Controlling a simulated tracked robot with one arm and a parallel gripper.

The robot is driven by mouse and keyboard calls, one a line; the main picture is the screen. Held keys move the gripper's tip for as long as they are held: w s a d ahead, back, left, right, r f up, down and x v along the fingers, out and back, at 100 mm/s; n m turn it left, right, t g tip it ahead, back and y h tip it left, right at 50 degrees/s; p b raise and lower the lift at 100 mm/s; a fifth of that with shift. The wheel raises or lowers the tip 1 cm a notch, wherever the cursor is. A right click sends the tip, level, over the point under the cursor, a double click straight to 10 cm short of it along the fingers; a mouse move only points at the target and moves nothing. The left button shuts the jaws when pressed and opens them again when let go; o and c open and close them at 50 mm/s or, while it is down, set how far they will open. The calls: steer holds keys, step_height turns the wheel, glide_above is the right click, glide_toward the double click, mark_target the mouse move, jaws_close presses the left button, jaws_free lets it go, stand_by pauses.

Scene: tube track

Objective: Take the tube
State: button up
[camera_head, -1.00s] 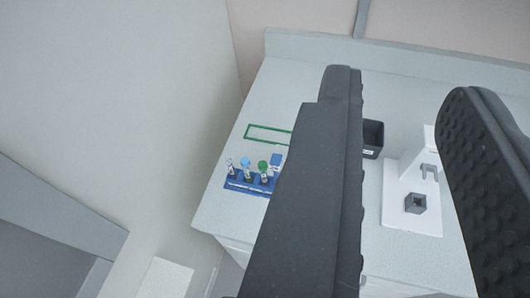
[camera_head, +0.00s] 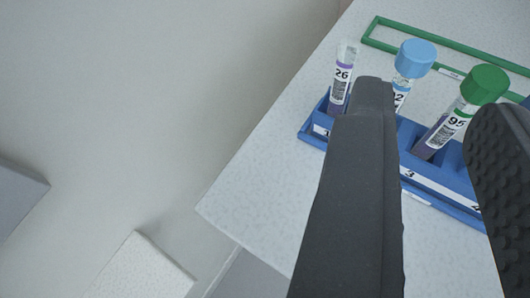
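A blue rack (camera_head: 311,133) stands on the table at the upper right, with numbered slots. An uncapped tube labelled 26 (camera_head: 341,78) stands in the slot marked 1. A tube with a light blue cap (camera_head: 415,58) stands beside it, its lower part hidden by my left finger. A tube with a green cap (camera_head: 484,84), labelled 95, leans in the slot near the number 3. My gripper (camera_head: 440,115) is open, its fingers on either side of the green-capped tube in the picture. I cannot tell how far the fingertips are from the tube. Nothing is held.
A green rectangular frame (camera_head: 440,66) lies on the pale table (camera_head: 275,160) behind the rack. The table's left edge and front corner are close to the rack. A white block (camera_head: 140,268) shows at the lower left, beyond the table edge.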

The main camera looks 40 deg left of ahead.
glide_toward(342, 86)
steer(key=shift+n+g+y, duration=0.3)
steer(key=shift+y, duration=0.1)
steer(key=shift+d+b+x, duration=0.2)
steer(key=shift+b+x, duration=0.65)
steer(key=shift+x, duration=2.35)
steer(key=shift+d+b+x, duration=0.15)
steer(key=shift+b+x, duration=0.65)
steer(key=shift+x, duration=2.35)
steer(key=shift+w+r, duration=0.1)
steer(key=shift+r, duration=0.05)
jaws_close()
